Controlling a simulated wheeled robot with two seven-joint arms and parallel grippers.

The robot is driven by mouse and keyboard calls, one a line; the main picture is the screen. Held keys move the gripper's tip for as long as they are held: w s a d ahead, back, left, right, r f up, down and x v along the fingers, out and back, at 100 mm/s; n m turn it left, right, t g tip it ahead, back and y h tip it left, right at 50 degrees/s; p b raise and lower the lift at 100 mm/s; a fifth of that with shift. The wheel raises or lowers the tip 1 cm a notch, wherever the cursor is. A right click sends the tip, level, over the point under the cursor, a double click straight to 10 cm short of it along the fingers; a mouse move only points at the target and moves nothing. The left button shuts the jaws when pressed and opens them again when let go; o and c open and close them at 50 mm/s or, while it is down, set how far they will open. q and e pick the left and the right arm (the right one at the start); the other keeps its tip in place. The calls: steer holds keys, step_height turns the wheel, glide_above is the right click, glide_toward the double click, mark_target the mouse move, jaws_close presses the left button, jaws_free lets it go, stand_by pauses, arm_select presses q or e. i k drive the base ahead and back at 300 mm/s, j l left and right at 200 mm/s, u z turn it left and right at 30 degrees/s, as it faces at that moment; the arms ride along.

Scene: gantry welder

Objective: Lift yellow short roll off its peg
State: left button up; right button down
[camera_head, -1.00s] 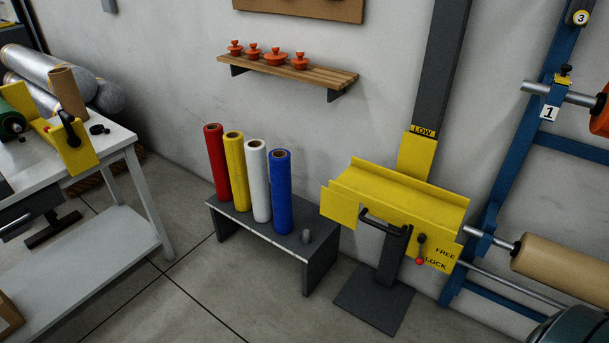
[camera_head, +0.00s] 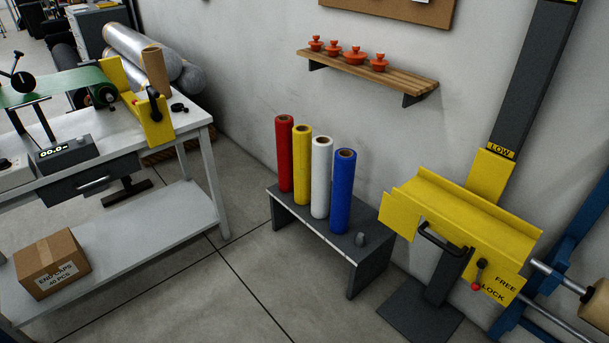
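The yellow short roll (camera_head: 301,165) stands upright on a low dark grey bench (camera_head: 315,234) by the wall. It is between a red roll (camera_head: 284,153) on its left and a white roll (camera_head: 320,178) on its right. A blue roll (camera_head: 342,192) stands to the right of the white one. A small grey peg (camera_head: 360,240) stands bare at the bench's right end. Any peg under the yellow roll is hidden. Neither of my grippers shows in the head view.
A yellow lift cradle (camera_head: 455,215) on a dark post stands right of the bench. A worktable (camera_head: 207,145) stands at the left, with a carton (camera_head: 52,265) on its lower shelf. A wall shelf (camera_head: 375,72) holds orange knobbed pieces. Floor (camera_head: 265,295) before the bench is clear.

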mark_target(302, 133)
steer(key=i+j+z, duration=0.15)
steer(key=i+j, duration=0.55)
steer(key=i+j+z, duration=0.2)
steer(key=i+j, duration=0.6)
steer(key=i+j+z, duration=0.15)
steer(key=i+j, duration=0.65)
steer(key=j, duration=0.15)
